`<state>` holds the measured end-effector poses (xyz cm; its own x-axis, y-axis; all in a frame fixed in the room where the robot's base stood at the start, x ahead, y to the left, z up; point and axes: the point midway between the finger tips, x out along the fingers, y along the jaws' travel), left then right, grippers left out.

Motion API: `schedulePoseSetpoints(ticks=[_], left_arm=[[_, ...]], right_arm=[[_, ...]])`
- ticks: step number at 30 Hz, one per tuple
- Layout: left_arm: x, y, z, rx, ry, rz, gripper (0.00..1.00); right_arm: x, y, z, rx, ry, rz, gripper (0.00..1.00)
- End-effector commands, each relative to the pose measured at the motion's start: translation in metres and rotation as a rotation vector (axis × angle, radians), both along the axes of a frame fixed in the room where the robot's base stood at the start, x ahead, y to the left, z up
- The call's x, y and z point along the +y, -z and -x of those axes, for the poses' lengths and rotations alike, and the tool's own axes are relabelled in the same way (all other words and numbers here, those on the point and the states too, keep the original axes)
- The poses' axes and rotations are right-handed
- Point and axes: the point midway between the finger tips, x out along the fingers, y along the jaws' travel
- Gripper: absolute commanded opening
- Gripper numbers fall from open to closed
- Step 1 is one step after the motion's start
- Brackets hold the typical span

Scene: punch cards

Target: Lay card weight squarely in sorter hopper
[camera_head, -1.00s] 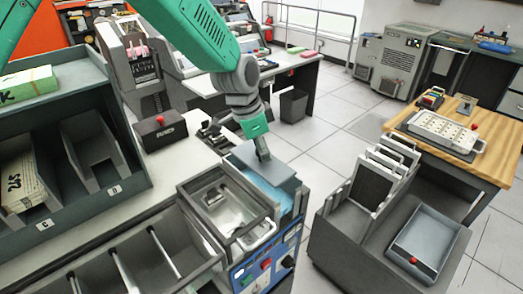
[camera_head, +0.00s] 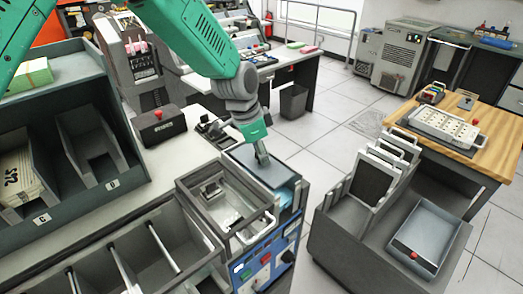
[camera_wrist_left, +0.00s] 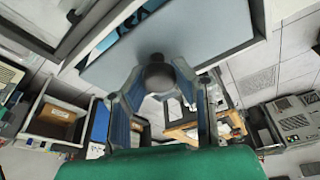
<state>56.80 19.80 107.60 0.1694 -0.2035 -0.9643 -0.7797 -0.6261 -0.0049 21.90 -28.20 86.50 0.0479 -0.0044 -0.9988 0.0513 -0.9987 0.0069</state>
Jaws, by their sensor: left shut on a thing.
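The card weight is a flat grey-blue plate (camera_head: 277,174) at the sorter hopper (camera_head: 299,192), on top of the blue-panelled machine at the centre of the head view. My left gripper (camera_head: 262,158) comes down onto it from above. In the left wrist view its fingers (camera_wrist_left: 156,80) are shut around the dark round knob of the plate (camera_wrist_left: 190,45). A dark and blue gap shows beside the plate's far edge, inside the light hopper rim (camera_wrist_left: 252,40). I cannot tell whether the plate touches what is below it. My right gripper is not in view.
A dark cart with upright panels and a blue-grey tray (camera_head: 424,236) stands to the right, across open floor.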

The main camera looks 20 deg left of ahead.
Motion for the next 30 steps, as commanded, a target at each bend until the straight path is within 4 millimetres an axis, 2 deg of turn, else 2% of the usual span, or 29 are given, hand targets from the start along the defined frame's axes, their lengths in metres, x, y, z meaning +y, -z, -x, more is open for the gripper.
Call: schedulePoseSetpoints(ticks=[19,30], left_arm=[[0.000,0.002,0.000,-0.001,0.000,0.000,0.00],[0.000,0.024,0.000,-0.001,0.000,0.000,0.00]], right_arm=[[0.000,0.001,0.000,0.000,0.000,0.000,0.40],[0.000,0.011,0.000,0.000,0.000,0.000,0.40]])
